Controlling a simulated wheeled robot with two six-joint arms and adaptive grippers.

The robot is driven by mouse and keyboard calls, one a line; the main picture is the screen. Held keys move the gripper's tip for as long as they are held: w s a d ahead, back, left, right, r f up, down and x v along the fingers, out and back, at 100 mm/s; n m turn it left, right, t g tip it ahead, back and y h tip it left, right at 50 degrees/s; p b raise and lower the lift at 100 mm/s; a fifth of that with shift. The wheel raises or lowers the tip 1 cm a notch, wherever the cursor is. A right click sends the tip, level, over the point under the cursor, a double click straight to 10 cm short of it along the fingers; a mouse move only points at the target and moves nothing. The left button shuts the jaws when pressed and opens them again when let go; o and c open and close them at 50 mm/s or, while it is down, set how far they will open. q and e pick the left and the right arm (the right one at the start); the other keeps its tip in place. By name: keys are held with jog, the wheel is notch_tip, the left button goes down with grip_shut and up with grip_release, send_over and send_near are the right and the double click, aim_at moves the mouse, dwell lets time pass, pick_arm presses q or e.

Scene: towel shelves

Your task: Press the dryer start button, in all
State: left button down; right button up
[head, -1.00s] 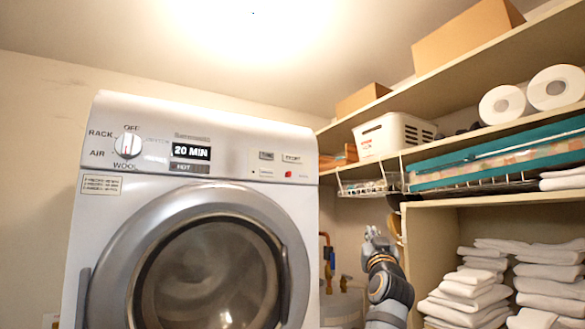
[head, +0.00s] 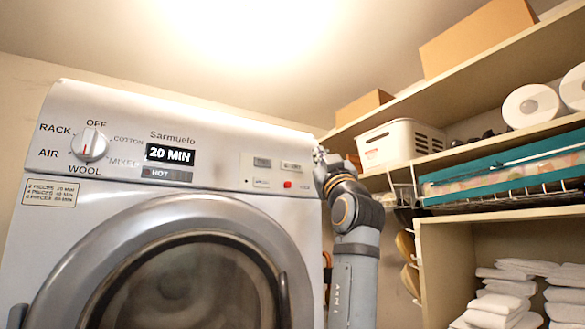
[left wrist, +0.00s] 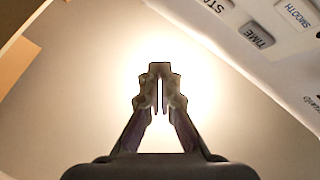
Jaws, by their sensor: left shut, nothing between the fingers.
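The white dryer (head: 225,131) fills the left and middle of the head view. Its control panel has a dial (head: 90,144), a display (head: 170,154) reading 20 MIN, grey buttons (head: 262,162) and a small red button (head: 287,184). My left gripper (head: 319,154) is shut and empty, just right of the panel's right edge. In the left wrist view its fingers (left wrist: 160,90) point at bright ceiling. The panel is at upper right there, with a button lettered "STA" (left wrist: 215,4), cut off by the frame, and a TIME button (left wrist: 257,36). My right gripper is not seen.
Shelves (head: 440,142) stand at right, close to my left arm. They hold a white basket (head: 390,146), cardboard boxes, paper rolls (head: 531,106) and folded white towels (head: 500,300). The dryer's round door (head: 190,212) is shut below the panel.

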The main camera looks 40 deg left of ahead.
aim_at(299, 166)
pick_arm(q)
jog(key=w+a+p, duration=0.1)
jog(key=a, duration=0.2)
jog(key=w+a, duration=0.1)
jog(key=a, duration=0.1)
jog(key=w+a+p, duration=0.1)
jog(key=w+a, duration=0.1)
jog(key=a, duration=0.1)
jog(key=shift+a+f+p, duration=0.15)
jog(key=shift+a+p, duration=0.15)
jog(key=shift+a, duration=0.05)
jog(key=shift+s, duration=0.1)
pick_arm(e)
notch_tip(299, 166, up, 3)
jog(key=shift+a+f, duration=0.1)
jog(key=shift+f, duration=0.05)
pick_arm(q)
jog(key=shift+d, duration=0.1)
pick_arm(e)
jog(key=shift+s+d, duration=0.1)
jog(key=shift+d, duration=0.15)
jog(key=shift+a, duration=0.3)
pick_arm(q)
jog(key=shift+a, duration=0.45)
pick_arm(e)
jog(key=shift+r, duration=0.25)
